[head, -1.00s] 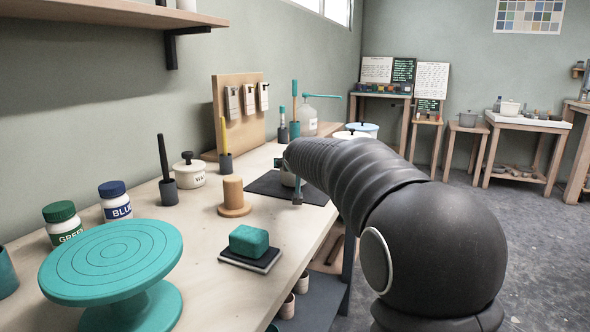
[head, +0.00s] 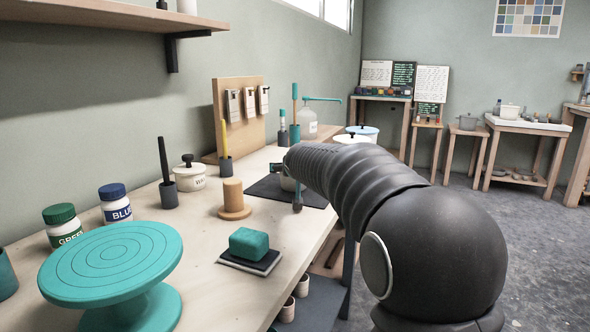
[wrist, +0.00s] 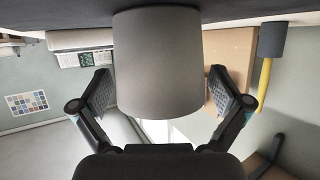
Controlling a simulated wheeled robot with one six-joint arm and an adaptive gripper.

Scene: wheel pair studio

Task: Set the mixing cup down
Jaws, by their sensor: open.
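The mixing cup (wrist: 157,62) is a plain grey, tapered cup in the middle of the wrist view, which looks upside down. Its base end meets a dark surface at the top of that view. My gripper (wrist: 162,90) is open, with one finger on each side of the cup and a visible gap between each pad and the cup wall. My gripper (head: 287,182) is partly hidden by my arm in the head view.
On the bench, a wooden piece (head: 233,200), a lidded white pot (head: 190,178), a black-handled tool holder (head: 168,190) and a teal sponge (head: 249,243) stand near the mat. A teal turntable (head: 112,262) is in front. A pegboard (head: 238,110) stands behind.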

